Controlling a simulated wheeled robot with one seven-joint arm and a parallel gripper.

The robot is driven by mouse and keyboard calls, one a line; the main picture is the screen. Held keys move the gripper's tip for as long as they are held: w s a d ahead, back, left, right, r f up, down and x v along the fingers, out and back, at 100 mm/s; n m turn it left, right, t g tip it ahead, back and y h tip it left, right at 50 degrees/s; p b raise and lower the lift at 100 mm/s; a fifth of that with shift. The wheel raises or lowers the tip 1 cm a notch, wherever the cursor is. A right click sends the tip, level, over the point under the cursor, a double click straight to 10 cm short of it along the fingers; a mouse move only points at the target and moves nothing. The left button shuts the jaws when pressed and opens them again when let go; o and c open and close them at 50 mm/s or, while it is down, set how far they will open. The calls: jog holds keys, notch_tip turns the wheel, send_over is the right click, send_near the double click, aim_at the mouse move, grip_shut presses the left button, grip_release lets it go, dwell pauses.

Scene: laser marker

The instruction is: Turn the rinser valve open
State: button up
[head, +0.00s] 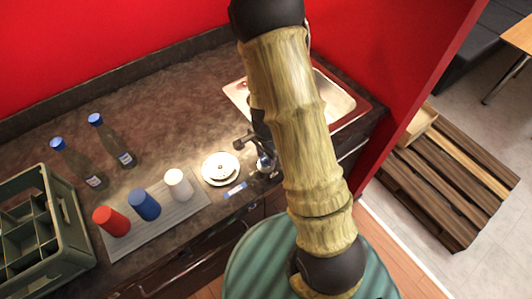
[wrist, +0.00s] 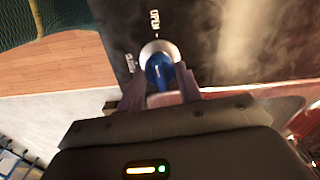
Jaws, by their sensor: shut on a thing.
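The rinser valve shows in the wrist view as a blue handle (wrist: 158,70) on a round silver base (wrist: 158,47), set on a dark panel. The word OPEN is printed above it, and a second word, hard to read, is at its left. My gripper (wrist: 160,90) has one finger on each side of the blue handle and is shut on it. The handle's lower end is partly hidden between the fingers. In the head view a round white rinser disc (head: 220,167) sits on the counter, left of my arm. My arm hides much of the area beside it.
A red cup (head: 111,221), a blue cup (head: 144,204) and a white cup (head: 178,184) stand on a grey mat (head: 160,232). Two bottles (head: 115,143) and a green crate (head: 45,230) are farther left. A sink (head: 338,98) lies behind my arm.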

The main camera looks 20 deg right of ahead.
aim_at(266, 157)
jog(key=shift+r+m, duration=0.1)
jog(key=shift+m, duration=0.6)
jog(key=o, duration=1)
notch_tip(266, 157, up, 17)
jog(key=p, duration=0.1)
jog(key=shift+r+p, duration=0.15)
jog(key=shift+p, duration=0.2)
